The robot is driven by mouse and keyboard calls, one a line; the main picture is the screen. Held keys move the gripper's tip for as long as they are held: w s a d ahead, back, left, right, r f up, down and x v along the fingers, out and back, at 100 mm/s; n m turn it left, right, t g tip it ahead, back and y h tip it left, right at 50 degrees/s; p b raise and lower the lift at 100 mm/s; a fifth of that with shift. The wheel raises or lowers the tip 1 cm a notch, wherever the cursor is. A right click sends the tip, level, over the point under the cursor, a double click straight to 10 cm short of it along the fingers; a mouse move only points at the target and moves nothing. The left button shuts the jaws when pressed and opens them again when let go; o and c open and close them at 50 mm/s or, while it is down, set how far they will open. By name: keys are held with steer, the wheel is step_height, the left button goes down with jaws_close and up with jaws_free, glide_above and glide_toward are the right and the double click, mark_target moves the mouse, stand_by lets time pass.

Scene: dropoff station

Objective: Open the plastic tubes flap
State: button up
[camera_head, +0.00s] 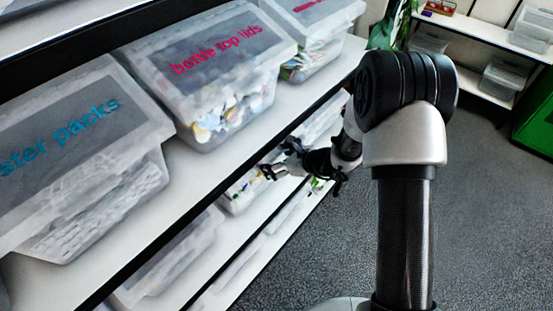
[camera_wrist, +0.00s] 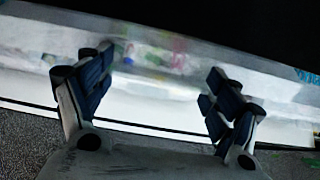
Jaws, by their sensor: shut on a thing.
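My gripper (camera_head: 275,161) reaches into the middle shelf level, at the front of a translucent plastic bin (camera_head: 238,194) with small coloured items inside. A pale see-through panel (camera_head: 322,122), which looks like the bin's lid or flap, shows above and behind the gripper. No label is readable on it. In the wrist view, the two blue-padded fingers (camera_wrist: 160,66) stand wide apart in front of the blurred bin front (camera_wrist: 180,45). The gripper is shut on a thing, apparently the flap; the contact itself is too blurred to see.
On the upper shelf stand lidded bins marked "bottle top lids" (camera_head: 238,75) and "…ster packs" (camera_head: 85,185), with a third bin (camera_head: 320,35) behind. Another bin (camera_head: 170,262) is on a lower level. Shelf edges lie close to my arm. The grey floor (camera_head: 490,220) at right is clear.

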steer(key=shift+w+a+r, duration=0.15)
steer(key=shift+r, duration=0.8)
jaws_close()
steer(key=c, duration=0.7)
jaws_free()
steer(key=shift+a+f, duration=0.1)
steer(key=shift+c, duration=0.2)
steer(key=o, duration=2.2)
steer(key=v, duration=1.2)
